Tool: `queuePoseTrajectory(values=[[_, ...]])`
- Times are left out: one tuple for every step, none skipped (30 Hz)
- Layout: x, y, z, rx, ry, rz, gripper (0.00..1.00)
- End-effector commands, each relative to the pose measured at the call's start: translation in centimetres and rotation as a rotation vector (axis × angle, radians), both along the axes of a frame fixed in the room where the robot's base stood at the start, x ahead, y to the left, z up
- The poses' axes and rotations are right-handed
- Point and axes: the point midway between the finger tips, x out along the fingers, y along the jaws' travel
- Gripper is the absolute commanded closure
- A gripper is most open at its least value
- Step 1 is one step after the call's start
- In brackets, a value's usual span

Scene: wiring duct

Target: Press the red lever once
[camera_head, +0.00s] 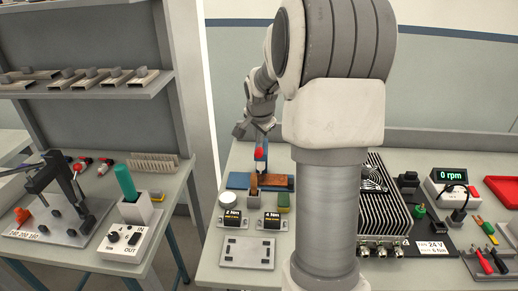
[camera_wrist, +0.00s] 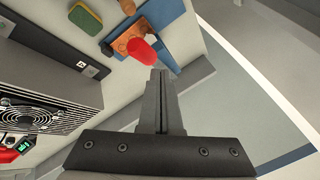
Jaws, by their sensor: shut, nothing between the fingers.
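The red lever end (camera_head: 259,154) shows in the head view above a blue base with a brown board (camera_head: 277,182). In the wrist view the red lever (camera_wrist: 141,51) is a rounded red piece near the brown board (camera_wrist: 127,38) and the blue base (camera_wrist: 168,14). My gripper (camera_wrist: 158,73) is shut and empty, its dark fingertips close beside the red end. I cannot tell whether they touch it. In the head view my gripper is small and partly merges with the lever parts, above the base.
A green and yellow block (camera_head: 284,201) lies in front of the base, with two small dark-labelled boxes (camera_head: 230,218) nearby. A finned black unit with a fan (camera_head: 372,210) stands to the right, partly behind my arm. A grey wall panel (camera_wrist: 250,80) borders the bench.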

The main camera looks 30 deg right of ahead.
Motion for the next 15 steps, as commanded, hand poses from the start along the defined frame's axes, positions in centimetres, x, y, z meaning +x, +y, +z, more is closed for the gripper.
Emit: queuePoseTrajectory(values=[[0.0,0.0,0.0,0.0,0.0,0.0,1.0],[0.0,0.0,0.0,0.0,0.0,0.0,1.0],[0.0,0.0,0.0,0.0,0.0,0.0,1.0],[0.0,0.0,0.0,0.0,0.0,0.0,1.0],[0.0,0.01,-0.01,0.0,0.0,0.0,1.0],[-0.01,0.01,-0.06,0.0,0.0,0.0,1.0],[-0.01,0.02,-0.13,0.0,0.0,0.0,1.0],[-0.02,0.03,-0.21,0.0,0.0,0.0,1.0],[-0.04,0.05,-0.33,0.0,0.0,0.0,1.0],[-0.06,0.07,-0.45,0.0,0.0,0.0,1.0],[-0.08,0.09,-0.56,0.0,0.0,0.0,1.0],[-0.11,0.12,-0.71,0.0,0.0,0.0,1.0],[-0.13,0.14,-0.81,0.0,0.0,-0.001,1.0],[-0.15,0.15,-0.89,0.001,0.0,0.0,1.0],[-0.17,0.16,-0.94,0.001,0.0,0.0,1.0]])
